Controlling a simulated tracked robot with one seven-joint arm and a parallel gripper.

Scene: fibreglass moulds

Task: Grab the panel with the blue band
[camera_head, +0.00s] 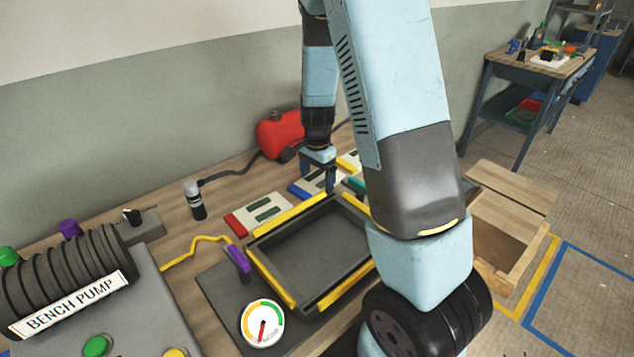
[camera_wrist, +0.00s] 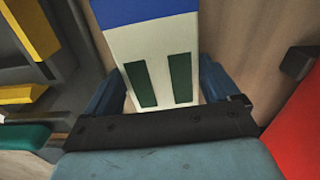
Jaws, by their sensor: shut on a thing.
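The panel with the blue band (camera_head: 297,189) is a flat white board with dark green strips, lying on the wooden bench beyond the black mould. In the wrist view the panel with the blue band (camera_wrist: 155,50) lies between my two fingers, its blue band at the top of the picture. My gripper (camera_head: 329,181) points down at the panel's end farther from its band. In the wrist view my gripper (camera_wrist: 160,85) is shut on the panel's sides. The fingers hide parts of the panel's edges, and I cannot tell whether it is raised.
A red-banded panel (camera_head: 257,214) lies to the left, and a yellow-banded one (camera_head: 348,162) to the right. The black mould with yellow edges (camera_head: 262,278) is in front. A red tank (camera_head: 278,134) stands by the wall. A wooden crate (camera_head: 508,220) is at right.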

